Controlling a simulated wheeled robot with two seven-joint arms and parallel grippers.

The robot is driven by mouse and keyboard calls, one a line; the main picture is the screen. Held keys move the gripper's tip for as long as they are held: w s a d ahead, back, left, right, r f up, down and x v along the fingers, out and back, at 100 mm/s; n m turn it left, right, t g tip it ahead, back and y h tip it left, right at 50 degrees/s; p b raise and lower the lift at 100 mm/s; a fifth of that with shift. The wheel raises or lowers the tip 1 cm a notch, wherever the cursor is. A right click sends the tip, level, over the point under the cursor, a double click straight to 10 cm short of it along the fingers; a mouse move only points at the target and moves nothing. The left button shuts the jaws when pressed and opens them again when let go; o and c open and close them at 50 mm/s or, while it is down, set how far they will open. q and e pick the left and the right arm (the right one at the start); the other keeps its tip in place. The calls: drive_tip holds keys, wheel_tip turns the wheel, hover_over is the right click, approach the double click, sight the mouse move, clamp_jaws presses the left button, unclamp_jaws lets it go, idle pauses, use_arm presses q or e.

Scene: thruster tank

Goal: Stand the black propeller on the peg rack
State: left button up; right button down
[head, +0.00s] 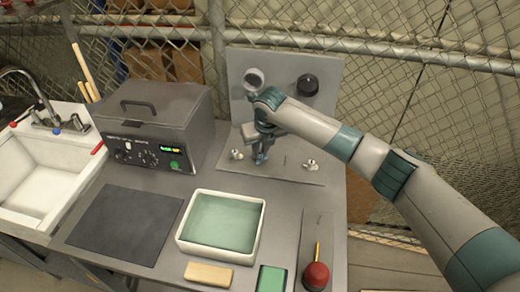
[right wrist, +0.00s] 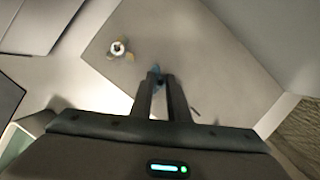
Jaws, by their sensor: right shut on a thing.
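The peg rack is a grey base plate (head: 268,173) at the back of the bench; it also shows in the right wrist view (right wrist: 215,75). A silver propeller (head: 237,154) stands at its left and another (head: 310,164) at its right. The left one also shows in the right wrist view (right wrist: 118,47). A bare thin peg (head: 285,160) shows between them. My right gripper (head: 261,158) points down over the middle of the plate. Its fingers (right wrist: 158,76) are shut on a small dark thing, apparently the black propeller, mostly hidden. I cannot tell whether it touches a peg. My left gripper is out of view.
An upright grey panel (head: 240,98) with a grey cylinder (head: 254,79) and a black one (head: 307,84) stands behind the plate. A grey machine (head: 155,125) is left. A white tray (head: 181,243) with green content, a tan block (head: 208,274) and a red bulb (head: 316,276) are in front.

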drive_tip(key=shift+f, duration=0.15)
idle(0.3)
drive_tip(key=c, duration=1.6)
unclamp_jaws()
drive_tip(key=shift+r+p, duration=3.25)
drive_tip(key=shift+r, duration=0.8)
drive_tip(key=shift+s+f, duration=0.1)
